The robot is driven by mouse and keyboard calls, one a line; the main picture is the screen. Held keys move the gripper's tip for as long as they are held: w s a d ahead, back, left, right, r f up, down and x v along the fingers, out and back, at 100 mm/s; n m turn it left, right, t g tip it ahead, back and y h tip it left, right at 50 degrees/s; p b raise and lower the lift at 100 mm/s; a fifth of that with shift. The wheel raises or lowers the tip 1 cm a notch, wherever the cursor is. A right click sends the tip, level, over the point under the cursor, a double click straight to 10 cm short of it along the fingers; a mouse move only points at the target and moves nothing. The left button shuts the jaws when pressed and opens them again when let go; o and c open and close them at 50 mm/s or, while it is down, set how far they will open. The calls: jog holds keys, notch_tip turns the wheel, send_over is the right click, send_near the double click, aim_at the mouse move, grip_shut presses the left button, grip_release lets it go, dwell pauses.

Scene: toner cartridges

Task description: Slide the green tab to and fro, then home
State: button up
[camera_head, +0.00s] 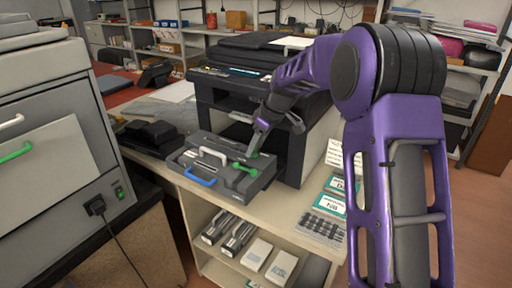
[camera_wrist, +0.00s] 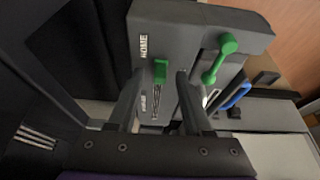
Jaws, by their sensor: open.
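The grey cartridge (camera_head: 222,187) lies on the light counter in front of the black printer. In the wrist view the green tab (camera_wrist: 160,70) stands in a narrow slot on the cartridge (camera_wrist: 200,22), at the end near the label HOME (camera_wrist: 144,46). The slot runs on toward a second label, too small to read. My gripper (camera_wrist: 159,82) is open, with one finger on each side of the tab in the picture. I see gaps beside the tab; I cannot tell the depth. In the head view my gripper (camera_head: 257,145) is over the cartridge's far right part.
On the cartridge are a green lever (camera_wrist: 219,58), a blue handle (camera_wrist: 236,96) and a white handle (camera_head: 213,153). The printer (camera_head: 290,130) stands close behind. A grey cabinet (camera_head: 50,150) is at left. Teal-labelled packs (camera_head: 333,203) lie on the counter at right.

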grip_shut()
dwell(0.3)
dwell(1.2)
